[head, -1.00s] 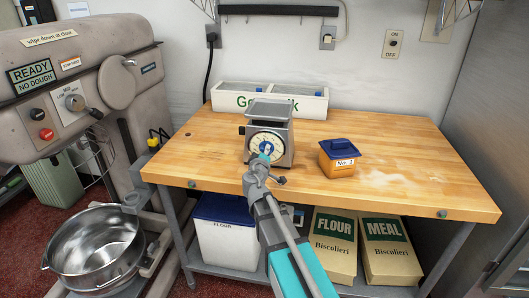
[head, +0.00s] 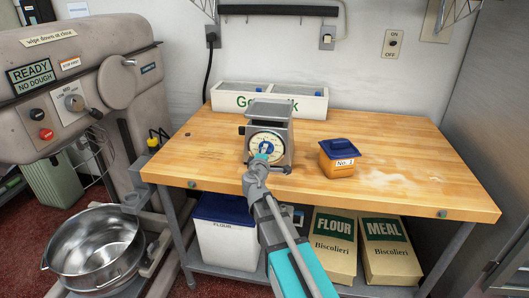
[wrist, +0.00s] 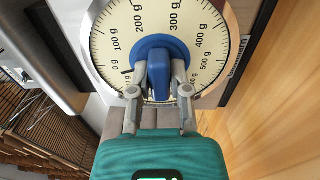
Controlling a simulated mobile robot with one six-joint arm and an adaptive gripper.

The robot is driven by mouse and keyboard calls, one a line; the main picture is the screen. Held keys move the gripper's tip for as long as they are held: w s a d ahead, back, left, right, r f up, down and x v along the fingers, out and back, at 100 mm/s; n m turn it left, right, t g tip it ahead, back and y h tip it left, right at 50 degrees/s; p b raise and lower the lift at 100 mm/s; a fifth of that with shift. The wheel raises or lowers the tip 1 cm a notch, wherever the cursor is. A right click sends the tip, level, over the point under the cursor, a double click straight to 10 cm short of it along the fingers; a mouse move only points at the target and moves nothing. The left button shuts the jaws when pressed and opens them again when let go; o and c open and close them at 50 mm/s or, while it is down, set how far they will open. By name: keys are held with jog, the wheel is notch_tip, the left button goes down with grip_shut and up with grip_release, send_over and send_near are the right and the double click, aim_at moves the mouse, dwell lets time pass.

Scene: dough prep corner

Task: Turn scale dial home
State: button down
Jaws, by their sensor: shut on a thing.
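A grey kitchen scale (head: 283,126) stands on the wooden table, with its round white dial (head: 253,145) facing me. In the wrist view the dial (wrist: 118,38) fills the upper middle, with black gram marks from 100 to 500 g and a raised blue knob (wrist: 162,47) at its centre. My gripper (head: 263,154) is in front of the dial. In the wrist view its two fingers (wrist: 159,78) are shut on the blue knob, one on each side. The fingers and wrist hide the lower part of the dial face.
An orange tub with a blue lid (head: 338,168) stands right of the scale on the wooden table (head: 410,165). A white divided box (head: 305,105) is behind. A mixer (head: 85,60) with a steel bowl (head: 95,250) stands left.

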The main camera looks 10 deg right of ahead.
jog(key=shift+d, duration=0.1)
jog(key=c, duration=0.6)
grip_release()
jog(key=shift+s, duration=0.1)
jog(key=v, duration=1.1)
jog(key=shift+s, duration=0.3)
